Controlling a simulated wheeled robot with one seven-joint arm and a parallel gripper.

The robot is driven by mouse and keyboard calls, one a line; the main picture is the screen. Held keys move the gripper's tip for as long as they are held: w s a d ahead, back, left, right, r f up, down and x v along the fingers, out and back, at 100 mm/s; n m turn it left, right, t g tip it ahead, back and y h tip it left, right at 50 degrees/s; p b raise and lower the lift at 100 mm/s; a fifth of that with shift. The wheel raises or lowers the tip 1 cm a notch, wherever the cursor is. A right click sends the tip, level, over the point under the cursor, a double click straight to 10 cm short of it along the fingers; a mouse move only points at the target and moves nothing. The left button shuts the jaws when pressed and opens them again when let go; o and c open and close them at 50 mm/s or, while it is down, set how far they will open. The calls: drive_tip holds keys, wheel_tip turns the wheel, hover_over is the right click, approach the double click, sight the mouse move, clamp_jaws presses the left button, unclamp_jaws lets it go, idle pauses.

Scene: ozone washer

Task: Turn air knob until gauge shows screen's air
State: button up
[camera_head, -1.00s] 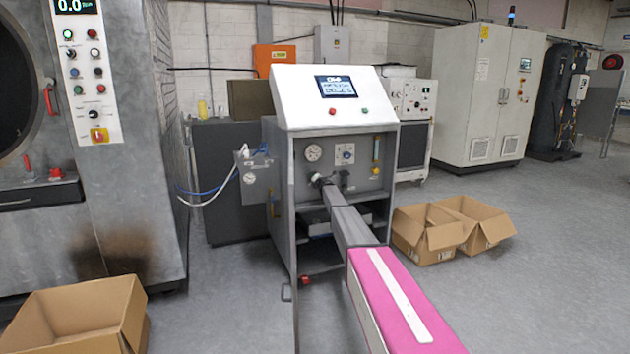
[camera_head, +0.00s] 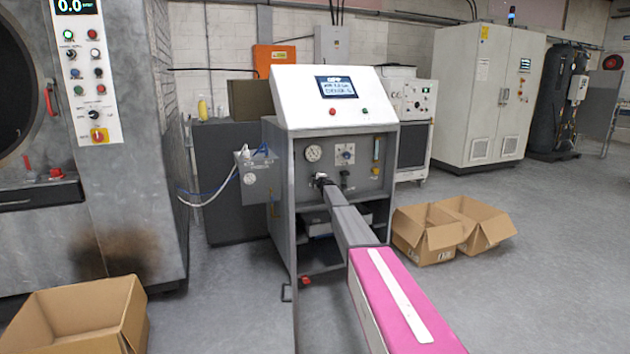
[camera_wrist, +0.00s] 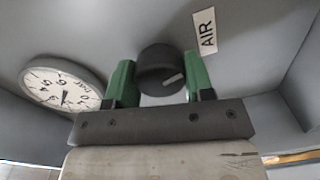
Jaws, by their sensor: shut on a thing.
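The black air knob (camera_wrist: 162,72) is on the grey panel beside a white label reading AIR (camera_wrist: 204,32) in the wrist view. My gripper (camera_wrist: 160,85) has its green fingers on either side of the knob and is shut on it. The knob's pale pointer mark shows between the fingers. The round white gauge (camera_wrist: 62,88) is left of the knob, and in the head view the gauge (camera_head: 313,154) sits above my gripper (camera_head: 322,180). Its exact reading is hard to tell. The screen (camera_head: 336,87) on the sloped white top shows text too small to read surely.
A side box with a gauge (camera_head: 250,178) and tubes is at left. Open cardboard boxes (camera_head: 425,245) stand on the floor at right.

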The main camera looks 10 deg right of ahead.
drive_tip(key=shift+m, duration=0.6)
drive_tip(key=o, duration=0.9)
drive_tip(key=shift+d, duration=0.1)
drive_tip(key=v, duration=1)
drive_tip(key=shift+s+d, duration=0.1)
drive_tip(key=shift+s, duration=0.3)
